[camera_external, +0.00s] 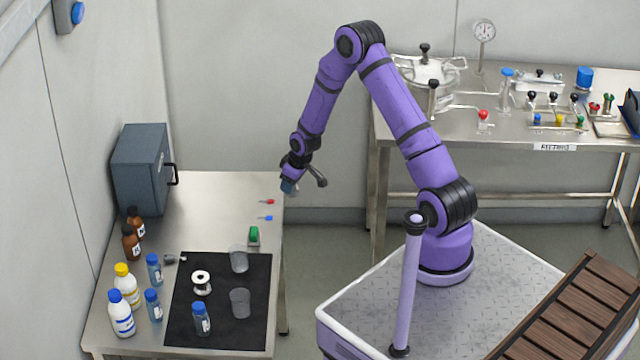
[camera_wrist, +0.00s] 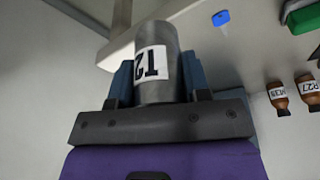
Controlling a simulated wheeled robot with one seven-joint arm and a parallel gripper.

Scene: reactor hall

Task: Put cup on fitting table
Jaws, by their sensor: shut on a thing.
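My gripper (camera_external: 289,187) is shut on a grey metallic cup (camera_wrist: 157,52) with a white label with dark lettering. In the wrist view, the cup sits between the two blue fingers of my gripper (camera_wrist: 158,85). In the external view, my gripper hangs near the back right corner of the left steel table (camera_external: 215,205), and the held cup is too small to make out there.
The left table holds a dark cabinet (camera_external: 140,170), brown bottles (camera_external: 131,243), white bottles (camera_external: 121,313), a spool (camera_external: 202,283) and a green item (camera_external: 254,235). The right table carries a lidded vessel (camera_external: 430,75), a gauge (camera_external: 484,32) and several fittings. Its front left is fairly bare.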

